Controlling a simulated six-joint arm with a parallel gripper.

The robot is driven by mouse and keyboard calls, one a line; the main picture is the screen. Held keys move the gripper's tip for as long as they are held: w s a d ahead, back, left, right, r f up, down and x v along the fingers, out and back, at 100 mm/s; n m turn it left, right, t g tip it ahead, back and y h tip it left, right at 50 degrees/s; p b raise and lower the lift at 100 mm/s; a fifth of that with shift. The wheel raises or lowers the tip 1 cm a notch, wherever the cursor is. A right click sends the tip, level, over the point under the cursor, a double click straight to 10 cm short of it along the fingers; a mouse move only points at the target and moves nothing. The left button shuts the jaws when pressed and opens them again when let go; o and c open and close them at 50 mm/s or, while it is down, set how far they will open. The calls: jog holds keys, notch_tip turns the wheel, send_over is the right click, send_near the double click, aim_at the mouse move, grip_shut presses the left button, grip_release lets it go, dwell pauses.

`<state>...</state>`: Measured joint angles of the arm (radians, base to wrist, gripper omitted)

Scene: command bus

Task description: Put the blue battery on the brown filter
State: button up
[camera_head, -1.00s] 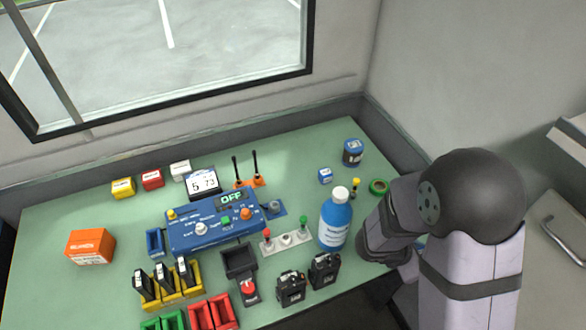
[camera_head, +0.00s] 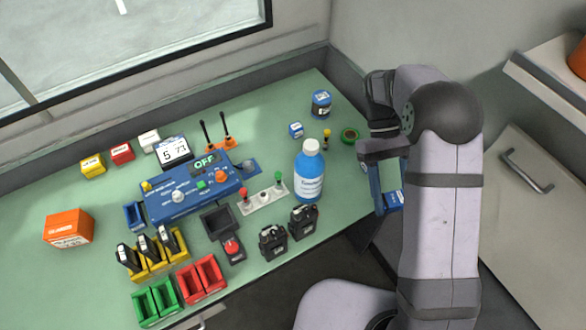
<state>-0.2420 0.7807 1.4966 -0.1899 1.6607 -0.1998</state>
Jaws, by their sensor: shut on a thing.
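My gripper (camera_head: 384,150) is dark and partly hidden by my own arm, at the right edge of the green table. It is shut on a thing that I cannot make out. A blue piece with a white label (camera_head: 394,200) shows there. I cannot tell whether this piece is in the jaws or in the tray, or whether it is the blue battery. A small blue box (camera_head: 296,130) stands on the table to the left. I cannot pick out a brown filter for sure.
A blue tester (camera_head: 190,192) fills the table's middle. A shelf (camera_head: 530,75) at right bears an orange-brown round thing (camera_head: 578,58).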

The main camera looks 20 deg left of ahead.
jog(key=a+r+m+y, duration=0.5)
jog(key=a+r+m, duration=0.2)
jog(key=a, duration=0.5)
jog(key=a+r+m+y, duration=0.6)
jog(key=a, duration=0.5)
jog(key=w+a+f+m+t+y+b, duration=0.1)
jog(key=w+a+f+m+t+b, duration=0.1)
jog(key=w+a+f+m+t, duration=0.2)
jog(key=w+a+f+m+t+y+b, duration=0.2)
jog(key=w+a+f+m+t, duration=0.2)
jog(key=w+f, duration=0.5)
jog(key=shift+w+a+f+m, duration=0.3)
jog(key=shift+w+a+m, duration=0.4)
jog(key=shift+w+m, duration=0.55)
jog(key=shift+s+f, duration=0.1)
jog(key=shift+s, duration=0.1)
jog(key=p, duration=0.1)
send_near(264, 151)
jog(key=shift+x, duration=2.05)
jog(key=shift+s+d+f, duration=0.1)
jog(key=shift+f, duration=0.05)
